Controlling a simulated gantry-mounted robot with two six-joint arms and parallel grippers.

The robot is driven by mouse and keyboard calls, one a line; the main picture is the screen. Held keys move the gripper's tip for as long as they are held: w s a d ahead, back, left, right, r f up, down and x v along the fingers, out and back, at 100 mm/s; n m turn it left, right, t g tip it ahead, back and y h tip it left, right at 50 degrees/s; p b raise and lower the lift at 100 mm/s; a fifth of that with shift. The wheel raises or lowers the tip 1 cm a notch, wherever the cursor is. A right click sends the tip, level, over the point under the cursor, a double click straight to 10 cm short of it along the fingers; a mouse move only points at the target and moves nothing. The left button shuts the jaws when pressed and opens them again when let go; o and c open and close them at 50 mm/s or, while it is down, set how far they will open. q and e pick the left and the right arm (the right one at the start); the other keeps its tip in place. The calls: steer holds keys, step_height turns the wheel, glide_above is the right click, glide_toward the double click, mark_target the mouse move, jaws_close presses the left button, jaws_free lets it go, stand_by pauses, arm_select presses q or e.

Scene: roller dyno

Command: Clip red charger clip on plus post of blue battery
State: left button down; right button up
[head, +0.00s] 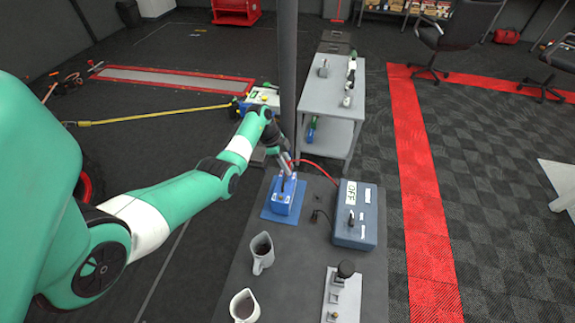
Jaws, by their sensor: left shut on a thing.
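The blue battery (282,204) stands on a blue mat (268,213) on the grey table. My left gripper (286,167) is just above the far part of the battery. It is shut on the red charger clip (287,171), which is small and partly hidden by the gripper. A red cable (318,168) arcs from there to the blue-grey charger box (368,225), which bears a sign reading OFF. I cannot tell whether the clip touches a post, and the plus post is not clear. My right gripper is not in view.
Two grey jugs, one nearer (244,306) and one farther (262,252), stand on the table's left side. A panel with a black knob (345,268) lies at the front right. A dark post (288,80) rises behind the battery. A grey cart (329,88) stands beyond.

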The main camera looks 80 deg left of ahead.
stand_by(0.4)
arm_select(q)
steer(key=shift+p, duration=0.45)
steer(key=shift+r, duration=0.1)
steer(key=shift+p, duration=0.35)
steer(key=shift+f, duration=0.8)
stand_by(1.0)
steer(key=shift+p, duration=0.4)
